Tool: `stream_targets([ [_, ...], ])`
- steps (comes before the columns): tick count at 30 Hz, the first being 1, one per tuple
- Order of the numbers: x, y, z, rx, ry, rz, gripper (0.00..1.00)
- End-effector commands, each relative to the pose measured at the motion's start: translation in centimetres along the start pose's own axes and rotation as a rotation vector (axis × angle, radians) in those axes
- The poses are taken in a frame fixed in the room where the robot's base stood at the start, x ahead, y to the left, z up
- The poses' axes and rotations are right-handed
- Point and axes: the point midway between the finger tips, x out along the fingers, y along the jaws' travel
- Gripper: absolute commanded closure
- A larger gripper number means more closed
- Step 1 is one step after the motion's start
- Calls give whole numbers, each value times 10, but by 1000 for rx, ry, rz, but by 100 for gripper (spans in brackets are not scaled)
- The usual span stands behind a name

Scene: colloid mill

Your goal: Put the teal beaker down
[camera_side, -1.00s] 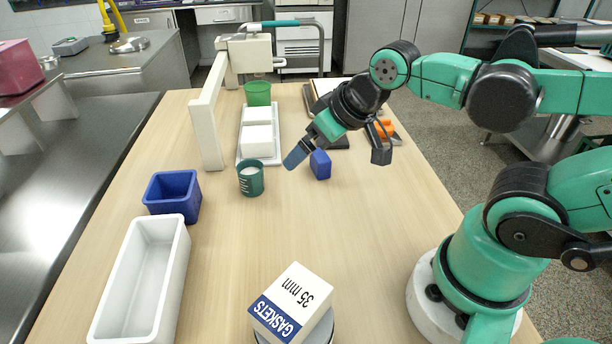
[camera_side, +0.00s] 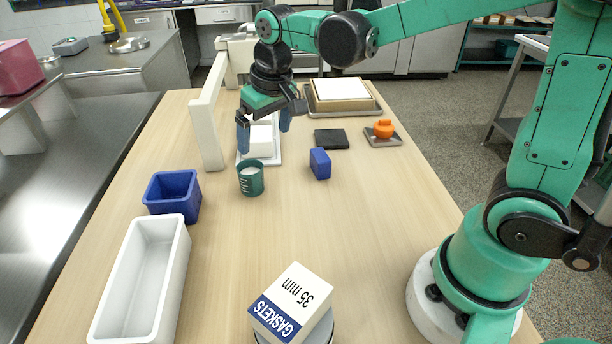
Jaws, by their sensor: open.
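The teal beaker (camera_side: 250,182) stands upright on the wooden table, with white markings on its side and something white inside. My gripper (camera_side: 263,140) is open, its two blue fingers pointing down and spread apart. In this view it appears above and behind the beaker, in front of the white tray. Nothing shows between the fingers except the white blocks behind them. The beaker looks free of the fingers.
A blue bin (camera_side: 172,193) and long white bin (camera_side: 143,280) stand at left. A cream frame (camera_side: 208,130) rises behind the beaker. A blue block (camera_side: 320,163) lies right of it. A gaskets box (camera_side: 291,303) stands in front. The table's middle is clear.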

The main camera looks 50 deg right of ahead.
Motion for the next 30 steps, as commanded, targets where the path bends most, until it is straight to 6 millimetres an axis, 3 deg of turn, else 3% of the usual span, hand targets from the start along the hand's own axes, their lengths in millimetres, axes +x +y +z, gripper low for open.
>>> stream_targets([
  [3,27,-4,-19,15,-93,13,1],
  [9,64,-8,-31,34,-202,31,1],
  [24,120,-7,-22,41,-236,37,1],
  [30,130,-6,-19,41,-235,37,1],
])
